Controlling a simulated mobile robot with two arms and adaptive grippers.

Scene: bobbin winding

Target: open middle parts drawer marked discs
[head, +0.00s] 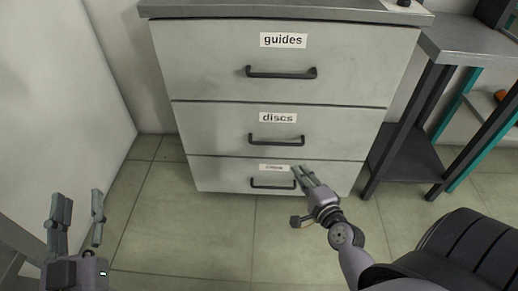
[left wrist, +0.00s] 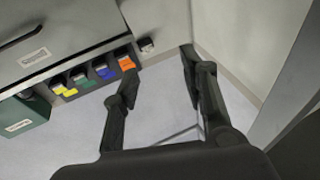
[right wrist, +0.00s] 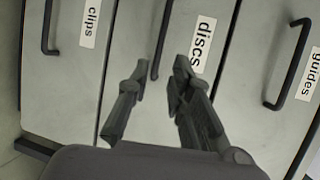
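A pale cabinet (head: 340,87) with three stacked drawers shows in the head view, all flush shut. The middle drawer (head: 210,130) carries the label discs (head: 277,118) and a dark bar handle (head: 276,142). My right gripper (head: 301,172) is in front of the cabinet's lower part. In the right wrist view its fingers (right wrist: 158,72) are apart and empty, pointing at the discs drawer. The discs handle (right wrist: 163,38) lies beyond and between the fingertips, partly hidden; contact cannot be told. My left gripper (head: 77,205) is open and empty, left of the cabinet.
The guides drawer (head: 220,60) is above and the clips drawer (head: 225,180) below. A dark-legged table (head: 470,42) stands at the right. The left wrist view shows several coloured bins (left wrist: 80,78) and a green box (left wrist: 20,115). The floor (head: 180,235) in front is clear.

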